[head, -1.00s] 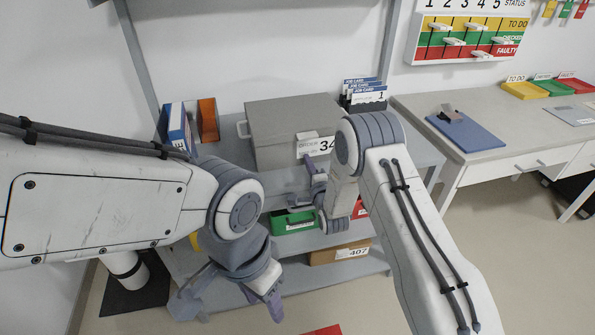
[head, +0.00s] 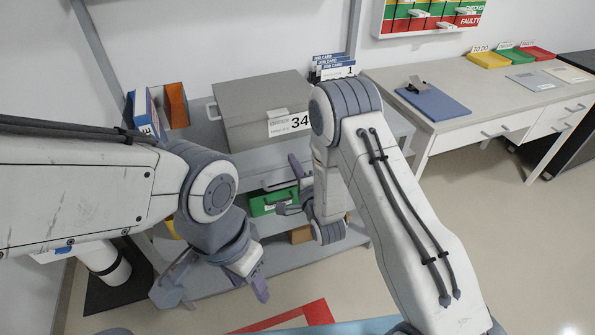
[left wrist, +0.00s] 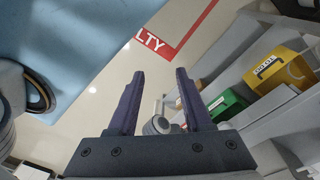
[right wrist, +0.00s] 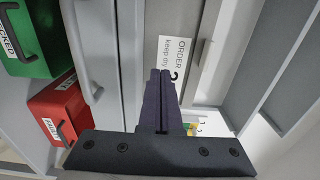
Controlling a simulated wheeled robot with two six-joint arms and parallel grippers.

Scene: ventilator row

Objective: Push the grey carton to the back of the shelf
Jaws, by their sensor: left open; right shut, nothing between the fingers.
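The grey carton (head: 258,97), lid closed, sits on the top board of the shelf (head: 262,157). Its white label reads ORDER, keep dry and 34. My right gripper (head: 296,166) is shut and empty, in front of the shelf below the label. In the right wrist view the shut fingers (right wrist: 160,73) point at the label (right wrist: 176,58). I cannot tell whether they touch the carton (right wrist: 207,30). My left gripper (head: 213,289) is open and empty, low in front of the shelf. In the left wrist view its fingers (left wrist: 160,75) stand apart over the floor.
Blue and orange binders (head: 175,104) stand left of the carton; job cards (head: 334,68) stand behind its right end. A green bin (head: 270,203) is on a lower board, and a yellow bin (left wrist: 272,72) too. A desk (head: 450,95) stands right. Red floor marking (head: 290,318) lies in front.

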